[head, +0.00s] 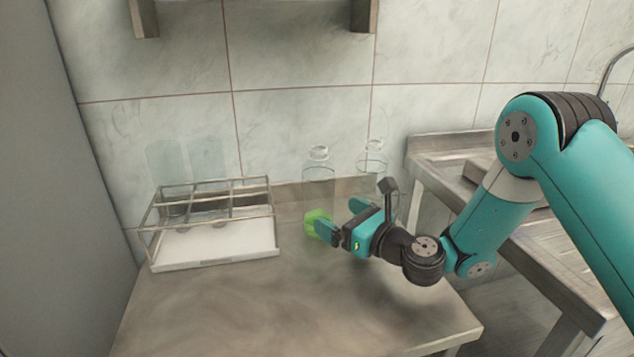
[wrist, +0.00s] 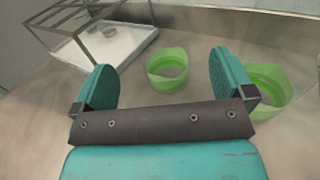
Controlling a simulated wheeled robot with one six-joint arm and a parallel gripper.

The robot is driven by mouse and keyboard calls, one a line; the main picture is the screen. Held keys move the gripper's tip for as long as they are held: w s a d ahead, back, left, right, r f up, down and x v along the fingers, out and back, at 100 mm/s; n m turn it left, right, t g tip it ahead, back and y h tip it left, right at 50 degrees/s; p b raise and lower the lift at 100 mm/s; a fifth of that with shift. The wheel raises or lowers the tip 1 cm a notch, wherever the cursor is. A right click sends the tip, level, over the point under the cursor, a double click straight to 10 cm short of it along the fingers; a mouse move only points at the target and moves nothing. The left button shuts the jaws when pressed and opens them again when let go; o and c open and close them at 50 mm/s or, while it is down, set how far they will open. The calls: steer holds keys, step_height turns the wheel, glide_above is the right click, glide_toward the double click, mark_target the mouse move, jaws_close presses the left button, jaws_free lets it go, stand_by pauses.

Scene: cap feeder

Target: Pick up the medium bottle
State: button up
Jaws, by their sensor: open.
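Two clear bottles stand near the back wall: a left bottle (head: 319,178) and a right bottle (head: 371,165), partly behind my gripper. Which is the medium one is not certain. A green part shows low at the left bottle. In the wrist view the clear glass hardly shows; one green ring (wrist: 167,72) appears ahead between my fingers, and another green ring (wrist: 268,88) lies outside the right finger. My gripper (head: 341,217) is open and empty, low over the table, its fingers pointing toward the left bottle. It also shows in the wrist view (wrist: 161,78).
A wire rack (head: 205,262) with a white base and clear vessels stands at the left of the table. A second metal table (head: 432,150) is at the right. The front of the near table (head: 270,315) is clear. Tiled wall behind.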

mark_target(317, 203)
steer(key=shift+w+a+r+p, duration=0.45)
steer(key=shift+w+p, duration=0.15)
steer(key=shift+p, duration=2.7)
steer(key=shift+a+f+p, duration=0.1)
steer(key=shift+a+p, duration=0.05)
steer(key=shift+p, duration=1)
steer(key=shift+a+f+p, duration=0.1)
steer(key=shift+f+p, duration=0.2)
steer(key=shift+p, duration=0.3)
steer(key=shift+p+x, duration=0.8)
steer(key=shift+x, duration=1.8)
steer(key=shift+f, duration=0.1)
steer(key=c, duration=1)
